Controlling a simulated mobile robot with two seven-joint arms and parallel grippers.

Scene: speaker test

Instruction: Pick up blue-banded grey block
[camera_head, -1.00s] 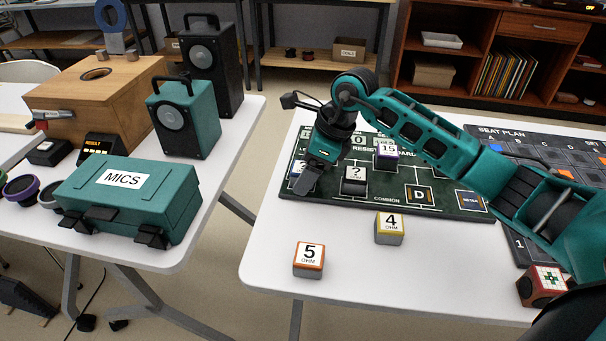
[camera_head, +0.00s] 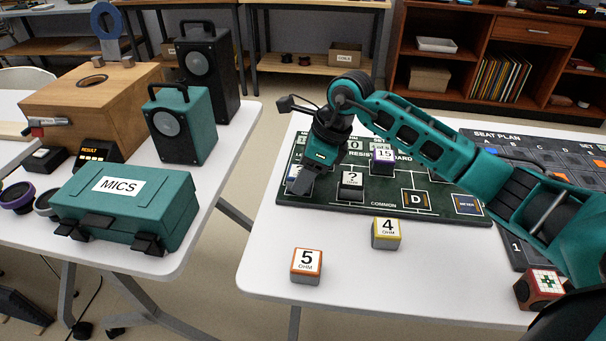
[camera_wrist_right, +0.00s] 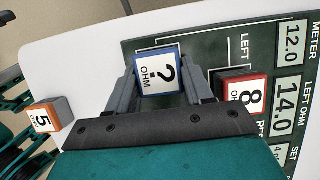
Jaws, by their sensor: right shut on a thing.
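The blue-banded grey block (camera_wrist_right: 158,72), marked "? OHM" on its white top, sits between the two fingers of my right gripper (camera_wrist_right: 157,88) in the right wrist view. The fingers are shut on its two sides. In the head view my right gripper (camera_head: 300,184) points down at the left end of the dark green resistor board (camera_head: 450,212) and hides most of this block. I cannot tell whether the block touches the board. My left gripper is not in view.
A red-banded "8" block (camera_wrist_right: 240,92) is close beside the held block. The yellow-banded "4" block (camera_head: 386,233) and orange-banded "5" block (camera_head: 306,266) stand on the white table.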

